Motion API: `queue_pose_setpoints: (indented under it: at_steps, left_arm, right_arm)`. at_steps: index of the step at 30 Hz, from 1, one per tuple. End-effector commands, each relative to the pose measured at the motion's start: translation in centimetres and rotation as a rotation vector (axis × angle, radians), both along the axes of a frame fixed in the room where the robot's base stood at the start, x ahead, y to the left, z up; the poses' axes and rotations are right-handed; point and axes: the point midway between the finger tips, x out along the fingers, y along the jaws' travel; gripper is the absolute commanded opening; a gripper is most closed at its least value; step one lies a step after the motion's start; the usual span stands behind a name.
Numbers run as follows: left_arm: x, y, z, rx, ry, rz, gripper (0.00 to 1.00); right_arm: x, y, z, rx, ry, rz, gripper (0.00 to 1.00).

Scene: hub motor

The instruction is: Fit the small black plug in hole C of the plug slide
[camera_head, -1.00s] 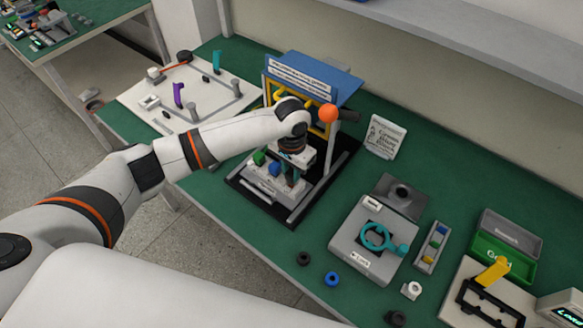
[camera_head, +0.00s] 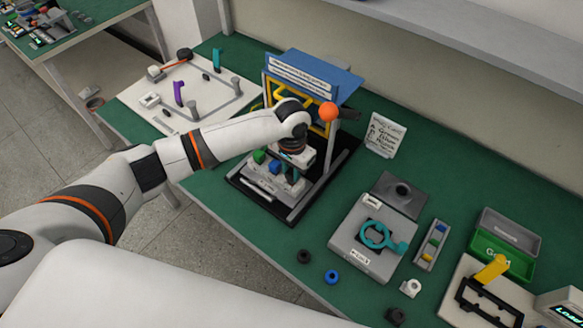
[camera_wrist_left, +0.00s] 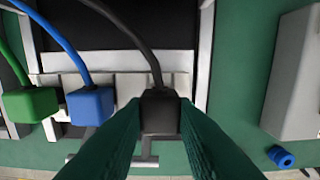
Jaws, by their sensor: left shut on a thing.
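The plug slide (camera_head: 262,184) is a light grey block low in the dark-based frame; it also shows in the left wrist view (camera_wrist_left: 122,84). A green plug (camera_wrist_left: 30,104) and a blue plug (camera_wrist_left: 91,105) with matching cables sit side by side at it. My left gripper (camera_head: 292,172) is over the slide's right part. In the left wrist view its green fingers (camera_wrist_left: 160,125) are shut on the small black plug (camera_wrist_left: 160,112), right of the blue one. A black cable runs up from it. Hole C is hidden, and I cannot tell whether the plug is inside it.
The frame has a blue top panel (camera_head: 317,78), an orange ball (camera_head: 328,112) and grey uprights close around my gripper. A grey fixture with a teal ring (camera_head: 377,236) stands to the right. A black ring (camera_head: 304,256) and a blue ring (camera_head: 332,278) lie near the front edge.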

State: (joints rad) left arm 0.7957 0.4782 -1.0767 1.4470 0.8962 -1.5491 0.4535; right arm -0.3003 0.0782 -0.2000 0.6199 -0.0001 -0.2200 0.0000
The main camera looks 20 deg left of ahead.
Motion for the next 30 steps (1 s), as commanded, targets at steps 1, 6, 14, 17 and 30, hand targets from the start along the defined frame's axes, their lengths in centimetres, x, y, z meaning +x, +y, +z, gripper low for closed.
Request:
queue_pose_setpoints:
  at_steps: [1,6,14,17,30]
  left_arm:
    - [-0.01,-0.02,-0.15,0.0,0.0,0.0,0.03]
    - [-0.01,-0.02,-0.49,0.0,0.0,0.0,0.03]
    - [-0.02,-0.01,-1.03,0.0,0.0,0.0,0.03]
    - [0.0,-0.01,-1.05,0.0,0.0,0.0,0.33]
    - [0.03,-0.02,-0.74,0.0,-0.001,0.0,0.5]
  right_arm:
    - [-0.02,-0.02,-0.07,0.0,0.0,0.0,0.36]
    - [-0.02,-0.03,-0.18,0.0,0.0,0.0,0.36]
    - [-0.02,-0.09,-0.36,-0.001,0.001,0.001,0.36]
    - [-0.02,-0.14,-0.34,-0.002,0.001,0.001,0.36]
    - [-0.01,-0.21,-0.38,-0.002,0.001,0.001,0.36]
